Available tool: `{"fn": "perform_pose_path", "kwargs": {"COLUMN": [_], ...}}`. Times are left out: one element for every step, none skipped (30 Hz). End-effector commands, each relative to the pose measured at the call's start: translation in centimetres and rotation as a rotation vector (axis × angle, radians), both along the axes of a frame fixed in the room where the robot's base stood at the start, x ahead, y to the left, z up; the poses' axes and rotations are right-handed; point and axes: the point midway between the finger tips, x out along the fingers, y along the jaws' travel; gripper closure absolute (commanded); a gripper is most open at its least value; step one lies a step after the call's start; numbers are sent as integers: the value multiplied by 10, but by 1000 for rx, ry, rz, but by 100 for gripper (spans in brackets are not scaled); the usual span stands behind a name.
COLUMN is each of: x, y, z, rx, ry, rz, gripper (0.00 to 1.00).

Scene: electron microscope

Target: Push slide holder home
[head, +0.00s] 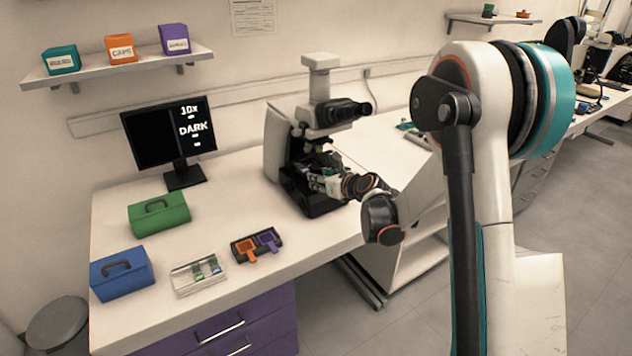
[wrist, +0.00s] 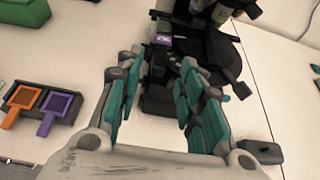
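The black and white microscope (head: 322,100) stands on the bench, and its dark stage shows in the wrist view (wrist: 205,48). A small purple piece (wrist: 163,39) with a pale mark sits at the left end of the stage; I cannot tell whether it is the slide holder or a slide on it. My gripper (wrist: 158,68) is open, its teal-padded fingers spread, with dark microscope parts beyond and below them. In the head view my gripper (head: 322,182) is at the front of the microscope, beside the stage. Contact with the holder cannot be made out.
A black tray (head: 257,244) holds an orange and a purple frame with handles. A clear slide box (head: 198,275), a blue case (head: 122,273) and a green case (head: 158,213) stand on the left. A monitor (head: 170,135) reads "10x" and "DARK". Bare bench lies left of the microscope.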

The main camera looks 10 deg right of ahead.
Motion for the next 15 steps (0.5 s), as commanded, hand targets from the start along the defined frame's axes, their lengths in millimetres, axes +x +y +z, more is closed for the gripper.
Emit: {"fn": "perform_pose_path", "kwargs": {"x": [8, 12, 17, 20, 23, 27, 29, 30, 32, 33, 34, 35, 35, 35, 35], "y": [3, 4, 6, 7, 7, 8, 9, 10, 10, 11, 11, 11, 11, 12, 11], "z": [-6, -7, -9, -10, -11, -13, -13, -14, -14, -15, -15, -15, -15, -15, -15], "rx": [-1, -1, 0, 0, 0, 0, 0, 0, 0, 0, 0, 0, 0, 0, 0], "ry": [0, 0, 0, -1, -1, -1, -1, -1, -1, -1, 0, 0, 0, 0, 0], "rz": [1, 1, 0, 0, 0, 0, 0, 0, 0, 0, 0, 0, 0, 0, 0], "gripper": [65, 65, 65, 65, 65, 65, 65, 65, 65, 65, 65, 65, 65, 65, 65]}}
